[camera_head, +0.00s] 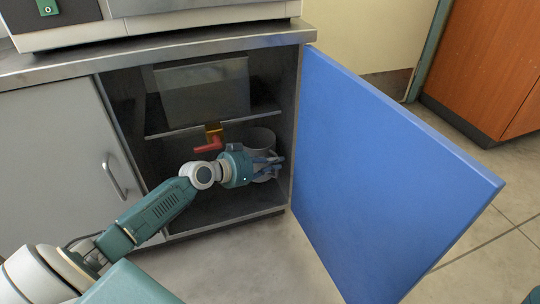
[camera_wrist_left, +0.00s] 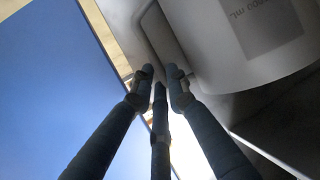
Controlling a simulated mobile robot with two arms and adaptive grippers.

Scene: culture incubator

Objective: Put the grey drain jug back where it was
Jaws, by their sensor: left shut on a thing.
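The grey drain jug (camera_head: 263,138) is inside the open cabinet, in the lower compartment toward its right side. My left gripper (camera_head: 270,165) reaches into the cabinet and covers part of the jug. In the left wrist view the jug (camera_wrist_left: 225,60) is large at the upper right, with a printed label, and its handle (camera_wrist_left: 147,22) runs down toward the fingers. My left gripper (camera_wrist_left: 158,85) is shut on the jug at this handle. Whether the jug's base touches the cabinet floor is hard to tell. My right gripper is not in view.
A red-handled valve (camera_head: 208,146) hangs below the shelf (camera_head: 160,131), left of the jug. A grey tank (camera_head: 203,90) sits above the shelf. The blue door (camera_head: 390,170) stands open on the right. The cabinet floor (camera_head: 225,210) is clear in front.

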